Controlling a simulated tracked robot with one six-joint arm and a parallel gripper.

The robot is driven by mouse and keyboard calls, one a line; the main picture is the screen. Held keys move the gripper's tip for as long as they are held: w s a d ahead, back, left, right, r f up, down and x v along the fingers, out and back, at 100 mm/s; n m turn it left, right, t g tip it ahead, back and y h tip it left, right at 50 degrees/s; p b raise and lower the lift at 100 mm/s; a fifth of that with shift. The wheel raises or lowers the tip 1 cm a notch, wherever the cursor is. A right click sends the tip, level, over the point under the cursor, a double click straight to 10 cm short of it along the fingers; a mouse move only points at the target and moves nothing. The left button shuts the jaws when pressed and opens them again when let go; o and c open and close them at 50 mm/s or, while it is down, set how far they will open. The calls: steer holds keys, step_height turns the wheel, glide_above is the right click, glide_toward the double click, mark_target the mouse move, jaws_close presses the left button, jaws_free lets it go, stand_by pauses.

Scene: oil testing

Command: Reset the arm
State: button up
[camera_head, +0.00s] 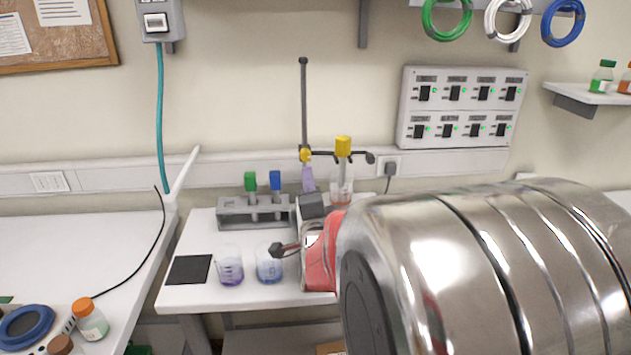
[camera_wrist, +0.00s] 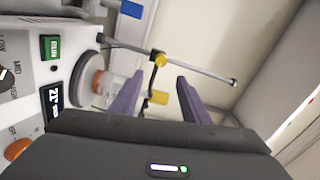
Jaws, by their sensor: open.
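My gripper (camera_wrist: 158,80) is open in the wrist view, with two purple fingers apart and nothing held between them. Beyond the fingers are a stand's rod (camera_wrist: 205,74) with a yellow clamp knob (camera_wrist: 160,60), and a yellow cap (camera_wrist: 158,97). In the head view my gripper (camera_head: 308,180) shows as a small purple finger above a dark grey body, in front of the stand (camera_head: 304,100). My large metal arm link hides much of the right side there. Whether the fingers touch the stand is unclear.
A rack (camera_head: 235,212) holds green- and blue-capped tubes. Two beakers (camera_head: 230,272) (camera_head: 269,270) with purple and blue liquid stand in front, beside a black mat (camera_head: 188,270). A clear vessel (camera_wrist: 118,88) stands on the hot plate (camera_wrist: 83,80).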

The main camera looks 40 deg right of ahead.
steer(key=shift+v, duration=0.75)
steer(key=shift+f, duration=0.1)
